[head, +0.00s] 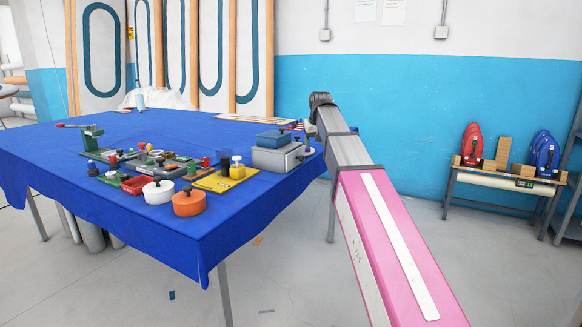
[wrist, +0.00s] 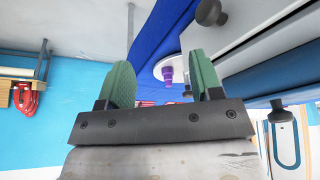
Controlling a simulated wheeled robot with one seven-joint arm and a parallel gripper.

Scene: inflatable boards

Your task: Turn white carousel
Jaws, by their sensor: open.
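My gripper (wrist: 162,64) is open and empty in the wrist view, with a green pad on each finger. A white round disc (wrist: 160,62) with a purple piece on it shows between and beyond the fingers, apart from them, at the blue cloth's edge. It looks like the white carousel, though the right finger hides part of it. In the head view my arm reaches to the table's right end, and I cannot make out the fingers there. A white round pot (head: 157,193) with a dark knob stands near the table's front edge.
A grey box with a blue top (head: 275,154) stands close to my arm. Red and blue irons stand on a bench (head: 497,181) at right.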

